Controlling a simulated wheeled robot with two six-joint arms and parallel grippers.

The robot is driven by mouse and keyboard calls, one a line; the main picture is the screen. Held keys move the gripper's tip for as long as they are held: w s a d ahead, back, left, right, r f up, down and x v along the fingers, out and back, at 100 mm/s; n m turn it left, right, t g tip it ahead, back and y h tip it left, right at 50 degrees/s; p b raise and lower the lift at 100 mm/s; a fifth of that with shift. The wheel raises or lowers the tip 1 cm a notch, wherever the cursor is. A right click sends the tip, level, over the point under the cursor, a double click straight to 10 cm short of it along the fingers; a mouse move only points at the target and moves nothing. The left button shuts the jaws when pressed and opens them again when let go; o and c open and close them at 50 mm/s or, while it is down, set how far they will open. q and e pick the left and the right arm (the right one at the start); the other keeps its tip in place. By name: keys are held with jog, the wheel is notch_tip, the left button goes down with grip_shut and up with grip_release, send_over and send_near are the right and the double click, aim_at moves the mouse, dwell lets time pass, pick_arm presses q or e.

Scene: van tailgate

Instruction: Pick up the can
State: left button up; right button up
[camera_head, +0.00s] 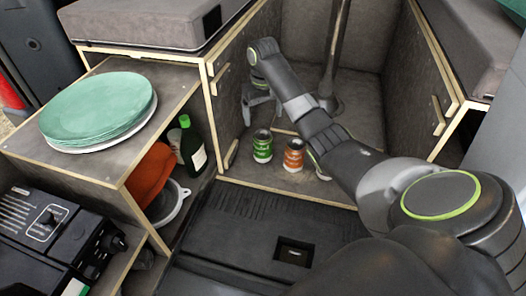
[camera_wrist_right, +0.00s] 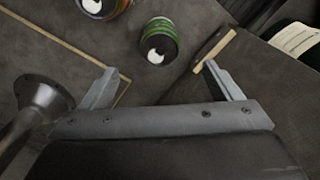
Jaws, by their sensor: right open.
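A green can (camera_head: 262,146) stands on the van floor near its front wooden edge. An orange can (camera_head: 293,155) stands just right of it. A third can (camera_head: 320,166) is mostly hidden behind my right arm. My right gripper (camera_head: 261,106) is open and empty, behind and above the green can, pointing down. In the right wrist view, the green can (camera_wrist_right: 159,42) lies ahead of the gap between the open fingers (camera_wrist_right: 164,84), apart from them. The orange can (camera_wrist_right: 103,7) is cut off at the top edge there. My left gripper is not in view.
A dark table post (camera_head: 333,70) rises from the floor right of the gripper. A wooden-edged side panel (camera_head: 226,95) stands close on the left. Green plates (camera_head: 98,106), a green bottle (camera_head: 192,147) and a stove (camera_head: 45,230) are further left.

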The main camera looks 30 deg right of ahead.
aim_at(263, 135)
notch_tip(263, 135, down, 8)
jog(key=shift+a+r+b, duration=0.15)
jog(key=shift+b, duration=0.45)
jog(key=shift+f, duration=0.9)
jog(key=f, duration=0.1)
jog(key=f+b, duration=0.1)
jog(key=f, duration=0.1)
jog(key=shift+w+f, duration=0.2)
jog(key=shift+f, duration=0.05)
jog(key=shift+d+f, duration=0.2)
jog(key=shift+f, duration=0.25)
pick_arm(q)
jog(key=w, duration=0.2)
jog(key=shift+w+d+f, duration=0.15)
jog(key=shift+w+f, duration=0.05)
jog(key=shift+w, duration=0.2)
pick_arm(e)
jog(key=shift+r, duration=0.1)
jog(key=c, duration=1.3)
